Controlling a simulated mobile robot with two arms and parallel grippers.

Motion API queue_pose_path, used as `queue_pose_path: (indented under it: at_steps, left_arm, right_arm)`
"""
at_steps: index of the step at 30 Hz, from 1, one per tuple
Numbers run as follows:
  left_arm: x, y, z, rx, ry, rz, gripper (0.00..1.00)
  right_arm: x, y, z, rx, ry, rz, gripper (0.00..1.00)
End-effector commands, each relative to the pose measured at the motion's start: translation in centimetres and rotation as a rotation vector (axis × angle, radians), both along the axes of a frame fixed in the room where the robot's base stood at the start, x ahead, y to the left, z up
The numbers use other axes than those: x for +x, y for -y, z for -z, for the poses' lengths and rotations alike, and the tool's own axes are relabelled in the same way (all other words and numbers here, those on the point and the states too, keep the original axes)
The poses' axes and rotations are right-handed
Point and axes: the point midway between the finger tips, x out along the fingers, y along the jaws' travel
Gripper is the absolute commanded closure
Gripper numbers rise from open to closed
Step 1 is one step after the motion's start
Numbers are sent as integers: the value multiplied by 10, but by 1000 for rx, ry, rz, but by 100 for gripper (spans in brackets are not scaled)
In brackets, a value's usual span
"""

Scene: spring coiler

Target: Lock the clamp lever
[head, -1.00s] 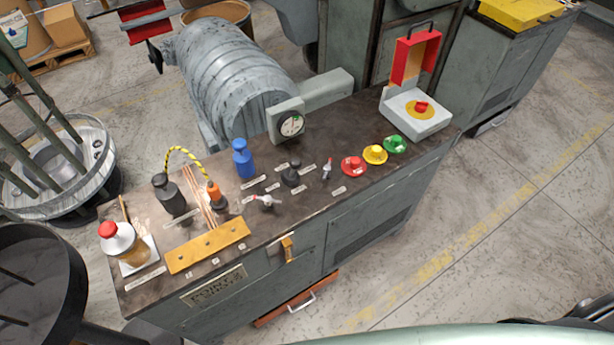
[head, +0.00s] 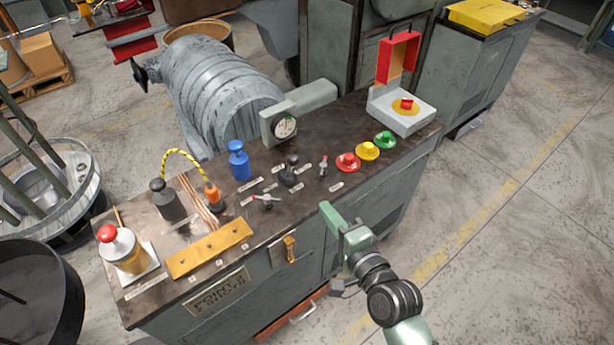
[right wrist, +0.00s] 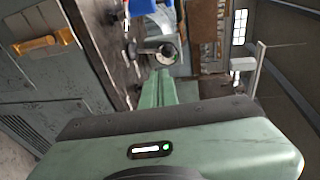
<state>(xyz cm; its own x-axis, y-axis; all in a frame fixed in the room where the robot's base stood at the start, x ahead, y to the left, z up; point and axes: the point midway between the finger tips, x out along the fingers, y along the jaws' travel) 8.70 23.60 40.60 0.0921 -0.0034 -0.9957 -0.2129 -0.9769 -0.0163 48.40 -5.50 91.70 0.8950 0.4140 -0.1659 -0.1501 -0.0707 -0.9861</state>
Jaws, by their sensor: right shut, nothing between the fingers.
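A small yellow-orange lever (head: 290,248) sits on a plate on the bench's front face; it also shows in the right wrist view (right wrist: 42,44). On the bench top are a red-tipped lever (head: 265,199) and a small upright red-tipped lever (head: 323,166). The labels are too small to read, so I cannot tell which is the clamp lever. My right gripper (head: 328,212) is shut and empty, to the right of the yellow-orange lever and in front of the bench edge, apart from both. It also shows in the right wrist view (right wrist: 160,88). My left gripper is not in view.
The floor at right is clear.

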Motion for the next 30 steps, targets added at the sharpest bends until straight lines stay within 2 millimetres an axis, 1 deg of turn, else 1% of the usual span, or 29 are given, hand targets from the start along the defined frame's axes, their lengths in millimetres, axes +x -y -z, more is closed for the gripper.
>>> queue_pose_path:
  at_steps: [2, 10, 14, 17, 27, 30]
  left_arm:
    - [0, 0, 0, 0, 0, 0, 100]
    - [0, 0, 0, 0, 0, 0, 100]
    - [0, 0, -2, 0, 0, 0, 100]
    - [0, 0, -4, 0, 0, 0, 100]
    - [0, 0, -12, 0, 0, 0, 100]
    - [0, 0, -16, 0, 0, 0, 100]
  right_arm:
    - [0, 0, -2, 5, 2, 0, 100]
    - [1, -1, -1, 3, 2, 0, 100]
    - [9, -4, -1, 3, 3, 0, 100]
    - [23, -10, 1, 3, 3, 0, 100]
    - [87, -40, 13, 2, 1, -1, 100]
    - [103, -47, 11, 1, 3, 0, 100]
